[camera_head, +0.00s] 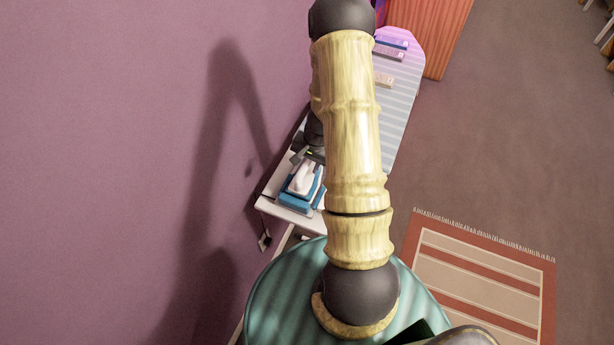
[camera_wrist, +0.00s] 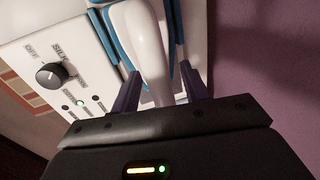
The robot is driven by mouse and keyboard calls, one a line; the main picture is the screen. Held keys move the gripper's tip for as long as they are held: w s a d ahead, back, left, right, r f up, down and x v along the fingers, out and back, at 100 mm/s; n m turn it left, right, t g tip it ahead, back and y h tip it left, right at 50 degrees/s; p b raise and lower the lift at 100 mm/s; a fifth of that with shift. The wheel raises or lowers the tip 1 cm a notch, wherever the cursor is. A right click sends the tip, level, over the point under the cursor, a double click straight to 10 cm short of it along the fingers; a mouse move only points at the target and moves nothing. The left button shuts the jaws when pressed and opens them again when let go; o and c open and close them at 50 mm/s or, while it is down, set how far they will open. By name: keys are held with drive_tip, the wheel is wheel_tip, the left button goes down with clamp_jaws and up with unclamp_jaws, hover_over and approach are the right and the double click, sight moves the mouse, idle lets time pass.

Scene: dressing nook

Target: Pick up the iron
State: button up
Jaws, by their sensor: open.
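The white and blue iron (camera_head: 303,183) rests on the white end of the ironing board (camera_head: 401,108), beside the purple wall. In the wrist view, the iron's white handle (camera_wrist: 143,40) runs up between the two dark fingers of my gripper (camera_wrist: 160,70). The fingers stand apart, one on each side of the handle. I cannot tell whether either finger touches it. In the head view my arm hides most of my gripper and part of the board.
A white panel (camera_wrist: 40,62) with a black dial and small lights lies left of the iron in the wrist view. Small flat boxes (camera_head: 384,80) lie on the board's far part. A striped rug (camera_head: 480,275) lies on the floor at right. An orange cabinet (camera_head: 436,35) stands behind.

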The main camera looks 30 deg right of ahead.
clamp_jaws()
drive_tip(key=shift+r, duration=0.25)
drive_tip(key=shift+r+p, duration=0.2)
drive_tip(key=shift+p, duration=0.35)
wheel_tip(320, 180, up, 10)
drive_tip(key=shift+f, duration=0.15)
